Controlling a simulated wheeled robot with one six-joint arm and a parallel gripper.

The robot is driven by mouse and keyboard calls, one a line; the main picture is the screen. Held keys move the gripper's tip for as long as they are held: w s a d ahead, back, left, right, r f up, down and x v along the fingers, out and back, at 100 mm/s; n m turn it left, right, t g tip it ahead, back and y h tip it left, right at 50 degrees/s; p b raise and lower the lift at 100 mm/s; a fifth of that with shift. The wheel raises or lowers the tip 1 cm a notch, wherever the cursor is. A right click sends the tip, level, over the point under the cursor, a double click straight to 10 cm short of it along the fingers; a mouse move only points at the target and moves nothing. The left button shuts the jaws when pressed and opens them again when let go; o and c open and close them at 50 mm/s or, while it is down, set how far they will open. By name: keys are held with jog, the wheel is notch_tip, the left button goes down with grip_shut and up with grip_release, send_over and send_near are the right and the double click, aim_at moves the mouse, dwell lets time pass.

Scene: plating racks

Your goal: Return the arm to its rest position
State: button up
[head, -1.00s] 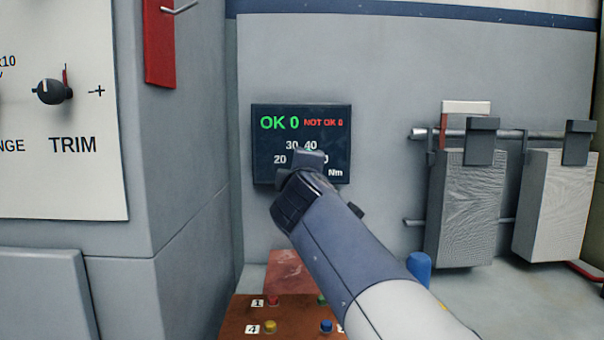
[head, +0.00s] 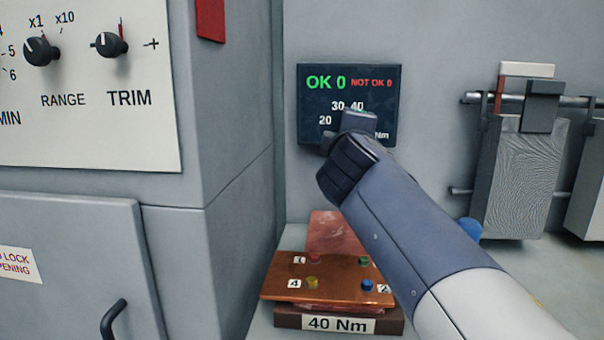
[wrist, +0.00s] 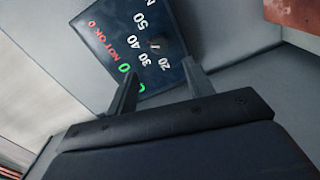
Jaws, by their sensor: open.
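My gripper (wrist: 158,85) is open and empty in the wrist view, its two fingers spread in front of a dark display. In the head view my arm reaches in from the lower right, and my gripper (head: 352,125) overlaps the lower part of the display (head: 345,83). The display reads "OK 0" in green and "NOT OK 0" in red, with a scale in Nm partly hidden by my gripper. The display also shows in the wrist view (wrist: 105,45), rotated. I cannot tell the gap between my fingers and the display.
A copper-coloured plate (head: 330,282) with coloured, numbered studs rests on a "40 Nm" block (head: 290,318) below my arm. A grey cabinet (head: 235,160) with knobs and a door handle stands at left. Grey plates (head: 520,175) hang from a rail (head: 480,98) at right.

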jog(key=w+d, duration=0.2)
jog(key=w, duration=0.7)
jog(key=shift+p, duration=0.45)
jog(key=shift+a, duration=0.1)
jog(key=s+a+b, duration=0.1)
jog(key=s+a, duration=0.1)
jog(key=s, duration=0.9)
jog(key=w+d+n+p, duration=0.2)
jog(key=w+n+p, duration=0.9)
jog(key=n, duration=0.8)
jog(key=shift+n+p, duration=0.4)
jog(key=shift+p, duration=0.55)
